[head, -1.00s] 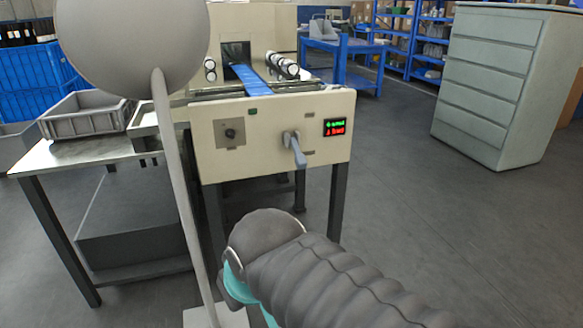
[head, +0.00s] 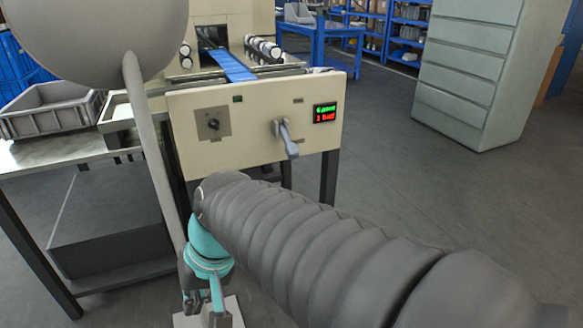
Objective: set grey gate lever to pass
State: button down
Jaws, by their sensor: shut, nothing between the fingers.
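The grey gate lever (head: 289,140) sits on the cream front panel (head: 250,150) of the wrapper machine, left of the small display. Its handle hangs down from its hub and leans slightly right. My gripper (head: 205,308) is low at the bottom left of the head view, under the teal wrist, well below and left of the lever. It is shut and empty, touching nothing that I can make out. The lever and its hub are in plain view.
A display (head: 325,112) with green and red text is right of the lever. A black knob (head: 213,124) is on the left of the panel. A stand with a large round grey head (head: 90,30) rises at left, before a table with a grey crate (head: 50,112).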

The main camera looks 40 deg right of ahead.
jog(key=w+a+f+m+y+b, duration=0.2)
jog(key=w+a+m+y+b, duration=0.15)
jog(key=w+m+y, duration=0.65)
jog(key=w+d+m+t+y+b, duration=0.2)
jog(key=w+d+m+t+b, duration=0.3)
jog(key=w+d+t, duration=0.7)
jog(key=w+d+f+m+t+h, duration=0.2)
jog(key=d+m+t, duration=0.1)
jog(key=d, duration=0.3)
jog(key=w+d+f+m+t+h+b, duration=0.1)
jog(key=d+m+t+h, duration=0.1)
jog(key=d+m+h, duration=0.3)
jog(key=w+d+f+m+t, duration=0.2)
jog(key=d+t, duration=0.1)
jog(key=d, duration=0.4)
jog(key=s+d+f+m+h, duration=0.1)
jog(key=d+f+m+h, duration=0.1)
jog(key=d+h, duration=0.3)
jog(key=s+d+f+m+t+h+b, duration=0.1)
jog(key=s+d+f+m+h, duration=0.1)
jog(key=d+m+h, duration=0.3)
jog(key=s+d+f+m+h, duration=0.2)
jog(key=d+f+m+h, duration=0.2)
jog(key=d+h, duration=0.2)
jog(key=shift+s+d+t+h+b, duration=0.15)
jog(key=shift+d+t+h+b, duration=0.2)
jog(key=shift+d, duration=0.55)
